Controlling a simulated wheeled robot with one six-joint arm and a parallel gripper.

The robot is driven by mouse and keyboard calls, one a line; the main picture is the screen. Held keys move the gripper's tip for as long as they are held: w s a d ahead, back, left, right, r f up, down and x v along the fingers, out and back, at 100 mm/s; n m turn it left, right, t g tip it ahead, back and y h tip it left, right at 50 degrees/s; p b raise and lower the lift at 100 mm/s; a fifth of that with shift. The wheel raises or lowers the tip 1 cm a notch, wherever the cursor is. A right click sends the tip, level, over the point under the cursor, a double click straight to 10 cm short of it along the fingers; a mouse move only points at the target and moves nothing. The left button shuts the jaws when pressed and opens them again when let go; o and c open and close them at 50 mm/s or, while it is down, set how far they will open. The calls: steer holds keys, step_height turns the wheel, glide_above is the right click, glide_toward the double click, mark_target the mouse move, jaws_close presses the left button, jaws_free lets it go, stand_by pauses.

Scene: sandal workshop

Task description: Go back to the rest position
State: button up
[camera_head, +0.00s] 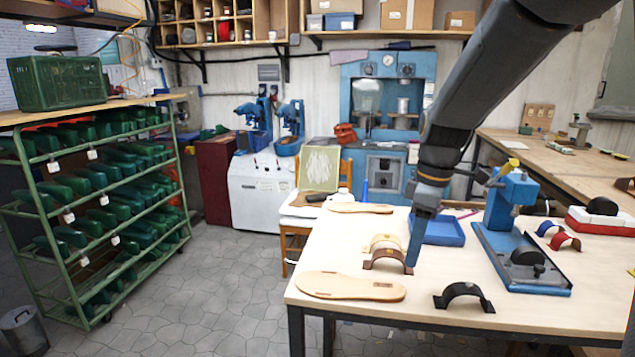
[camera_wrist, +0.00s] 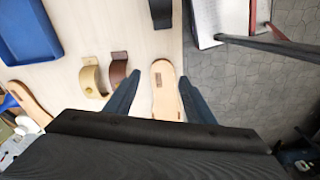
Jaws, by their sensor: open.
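My gripper (camera_head: 418,235) is open and empty above the front part of the table (camera_head: 470,317), pointing down, with its blue fingers spread in the wrist view (camera_wrist: 159,76). A tan sole (camera_head: 350,287) lies flat at the table's front left. In the wrist view this sole (camera_wrist: 166,88) shows below, between the fingers, apart from them. A brown strap arch (camera_head: 388,260) and a cream one (camera_head: 384,243) stand close beside the gripper in the head view. The exact height of the fingertips above the table is hard to tell.
A black strap arch (camera_head: 463,296) stands at the front, and a blue press (camera_head: 520,255) stands right of it. A blue tray (camera_head: 437,229) lies behind the gripper, and another sole (camera_head: 360,208) at the back. A green shelf rack (camera_head: 98,205) stands left, with open floor (camera_head: 222,290) between.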

steer(key=s+f+m, duration=0.5)
steer(key=s+m, duration=0.1)
steer(key=s, duration=0.2)
steer(key=s+a+f+m+h, duration=0.1)
steer(key=s+f+m, duration=0.4)
steer(key=s, duration=0.4)
steer(key=shift+a+f+m+t, duration=0.15)
steer(key=shift+m+t, duration=0.25)
steer(key=shift+m, duration=0.5)
